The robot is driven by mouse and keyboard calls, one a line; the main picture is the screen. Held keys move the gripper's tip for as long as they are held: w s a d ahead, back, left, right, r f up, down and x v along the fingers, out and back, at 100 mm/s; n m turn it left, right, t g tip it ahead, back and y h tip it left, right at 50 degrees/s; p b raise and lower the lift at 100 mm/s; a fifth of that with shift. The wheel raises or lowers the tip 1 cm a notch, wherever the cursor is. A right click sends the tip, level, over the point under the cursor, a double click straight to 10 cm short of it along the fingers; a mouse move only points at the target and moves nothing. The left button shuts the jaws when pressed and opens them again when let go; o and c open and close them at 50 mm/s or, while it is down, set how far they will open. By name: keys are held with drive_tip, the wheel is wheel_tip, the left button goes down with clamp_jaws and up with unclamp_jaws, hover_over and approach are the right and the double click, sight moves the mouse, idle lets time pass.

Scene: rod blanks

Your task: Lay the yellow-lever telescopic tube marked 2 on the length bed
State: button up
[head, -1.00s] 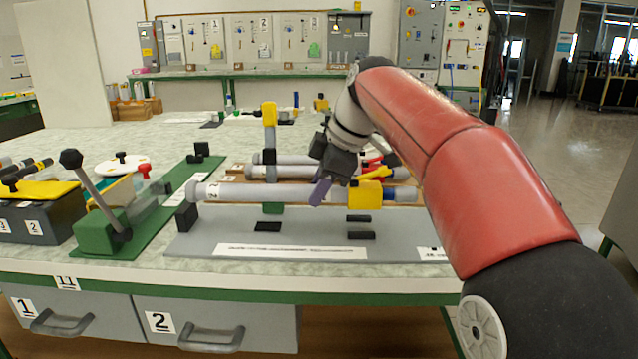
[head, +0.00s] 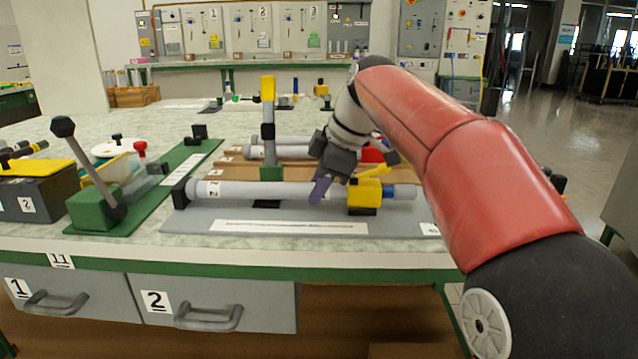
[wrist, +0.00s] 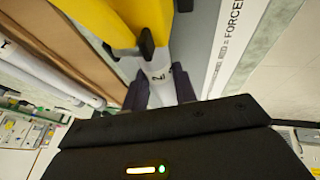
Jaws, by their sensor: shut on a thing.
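The grey telescopic tube marked 2 (head: 245,190) lies level along the grey length bed (head: 205,222) in the head view. Its yellow lever clamp (head: 364,192) is near the right, with a blue end beyond. The tube's left end is at the black end block (head: 181,192). The tube appears to rest on the bed's black supports; exact contact is hard to see. My gripper (head: 324,187) is shut on the tube just left of the yellow clamp. In the wrist view my gripper (wrist: 161,88) straddles the pale tube, below the yellow clamp (wrist: 118,20).
Behind the bed, other grey tubes (head: 290,150) lie on a brown rack (head: 235,168). An upright post with a yellow top (head: 268,90) stands close behind the tube. A green lever fixture (head: 95,208) is at left. The bed's front strip carries a white label (head: 290,227).

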drive_tip(key=shift+f, duration=0.35)
drive_tip(key=o, duration=0.8)
drive_tip(key=shift+o, duration=0.2)
drive_tip(key=p+v, duration=0.1)
drive_tip(key=v, duration=0.7)
drive_tip(key=shift+f, duration=0.1)
